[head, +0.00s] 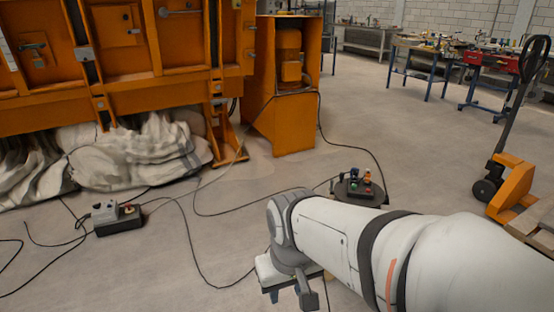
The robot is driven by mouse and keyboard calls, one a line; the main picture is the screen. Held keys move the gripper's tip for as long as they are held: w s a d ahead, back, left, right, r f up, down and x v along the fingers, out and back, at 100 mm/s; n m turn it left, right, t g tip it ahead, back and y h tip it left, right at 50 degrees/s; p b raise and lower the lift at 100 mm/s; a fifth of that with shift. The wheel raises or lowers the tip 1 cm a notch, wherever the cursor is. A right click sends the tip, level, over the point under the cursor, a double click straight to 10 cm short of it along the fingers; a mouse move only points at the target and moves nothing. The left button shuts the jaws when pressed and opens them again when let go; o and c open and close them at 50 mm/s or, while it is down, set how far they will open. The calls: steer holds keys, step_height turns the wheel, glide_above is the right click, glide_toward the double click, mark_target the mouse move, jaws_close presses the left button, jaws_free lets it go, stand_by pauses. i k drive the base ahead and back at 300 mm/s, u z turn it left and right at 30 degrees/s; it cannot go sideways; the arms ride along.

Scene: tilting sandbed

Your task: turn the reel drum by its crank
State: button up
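No reel drum or crank can be made out in the head view. My white arm reaches in from the lower right and bends at a grey joint near the bottom middle. My gripper is not visible, so whether it is open or shut does not show.
An orange machine (150,85) stands over crumpled white sacks (135,155). Cables cross the floor around a grey-black box (118,222). A round dark stand (350,196) holds small controls. A pale-topped stand (268,272) is partly behind my arm. A pallet truck (512,185) stands right.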

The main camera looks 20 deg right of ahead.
mark_target(340, 188)
steer(key=u, duration=0.1)
steer(key=k, duration=0.35)
steer(key=z, duration=1)
steer(key=i, duration=2.1)
steer(key=z, duration=0.05)
